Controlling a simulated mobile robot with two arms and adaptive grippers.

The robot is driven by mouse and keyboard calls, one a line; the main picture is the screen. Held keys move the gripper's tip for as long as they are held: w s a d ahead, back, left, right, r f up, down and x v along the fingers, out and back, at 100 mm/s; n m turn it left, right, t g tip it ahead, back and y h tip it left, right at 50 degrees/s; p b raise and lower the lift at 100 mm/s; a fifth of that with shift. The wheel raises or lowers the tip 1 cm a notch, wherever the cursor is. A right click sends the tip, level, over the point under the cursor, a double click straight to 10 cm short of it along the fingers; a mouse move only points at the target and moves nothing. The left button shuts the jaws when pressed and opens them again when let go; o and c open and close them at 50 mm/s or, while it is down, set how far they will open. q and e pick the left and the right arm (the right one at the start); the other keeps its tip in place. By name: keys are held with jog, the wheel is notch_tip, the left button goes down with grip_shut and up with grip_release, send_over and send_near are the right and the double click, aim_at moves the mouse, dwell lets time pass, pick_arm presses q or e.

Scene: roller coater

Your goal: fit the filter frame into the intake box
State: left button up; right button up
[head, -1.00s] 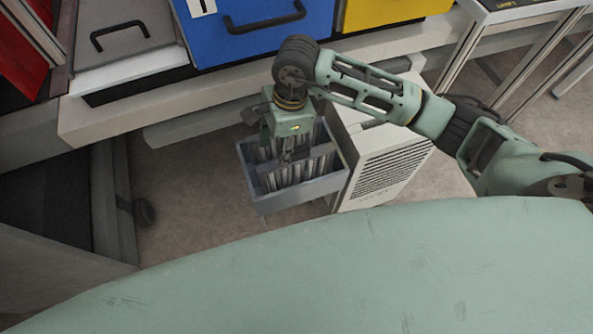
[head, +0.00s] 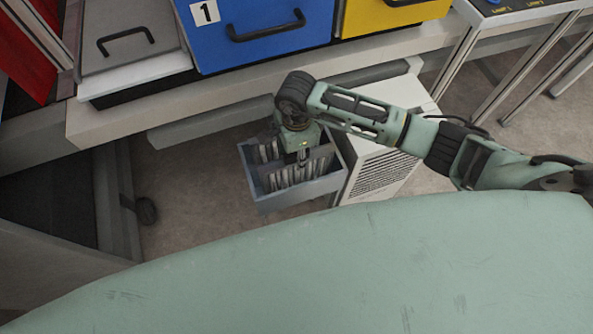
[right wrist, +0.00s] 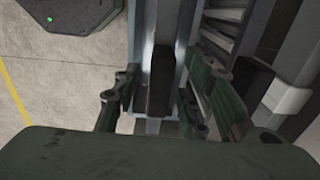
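The intake box (head: 292,199) is an open grey box at the side of a white louvred unit, in the middle of the head view. The pleated filter frame (head: 298,174) is in it, with pale pleats showing below the rim; I cannot tell if it is fully seated. My right gripper (head: 303,160) points down over the box. In the right wrist view, its fingers (right wrist: 158,105) stand apart on either side of a dark grip (right wrist: 161,82) on a grey bar, with gaps visible beside it. Pleats (right wrist: 222,35) show to the right. My left gripper is not in view.
The white louvred unit (head: 384,172) stands right against the box. A bench with a blue drawer (head: 262,45) and a yellow drawer (head: 390,12) overhangs behind. A dark caster (head: 146,210) is at left. Bare floor (head: 190,190) lies left of the box.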

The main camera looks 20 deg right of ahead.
grip_shut()
jog(key=shift+r, duration=0.15)
dwell(0.6)
